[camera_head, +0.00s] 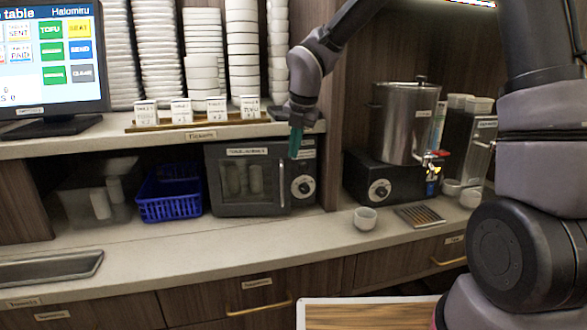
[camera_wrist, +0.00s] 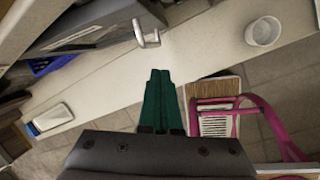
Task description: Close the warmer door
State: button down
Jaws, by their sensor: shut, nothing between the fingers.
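The warmer (camera_head: 213,180) is a dark grey box on the counter under the shelf. Its door (camera_head: 250,207) has a window with pale cups behind it and a vertical handle (camera_head: 282,184) on the right side. The door looks shut or nearly shut; I cannot tell if a small gap is left. My gripper (camera_head: 295,155) has green fingers, pointing down in front of the warmer's right side, near the knob panel. In the wrist view the fingers (camera_wrist: 160,72) are together and empty, apart from the metal handle (camera_wrist: 148,36).
A blue basket (camera_head: 170,205) stands left of the warmer. A metal urn (camera_head: 405,120) on a black base, a white cup (camera_head: 365,218) and a drip tray (camera_head: 419,216) are to the right. The shelf (camera_head: 100,142) overhangs the warmer. The counter front is clear.

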jog(key=s+d+f+m+t+y, duration=0.2)
jog(key=d+f+m+t+y, duration=0.15)
jog(key=m, duration=1.15)
jog(key=shift+g, duration=0.45)
jog(key=shift+w+a+f, duration=0.6)
jog(key=shift+w+f, duration=0.65)
jog(key=shift+w, duration=0.15)
jog(key=shift+w+a+f, duration=0.6)
jog(key=shift+w+f, duration=0.6)
jog(key=shift+w, duration=0.25)
jog(key=shift+w+a+f, duration=0.6)
jog(key=shift+w+f, duration=0.65)
jog(key=shift+w, duration=0.15)
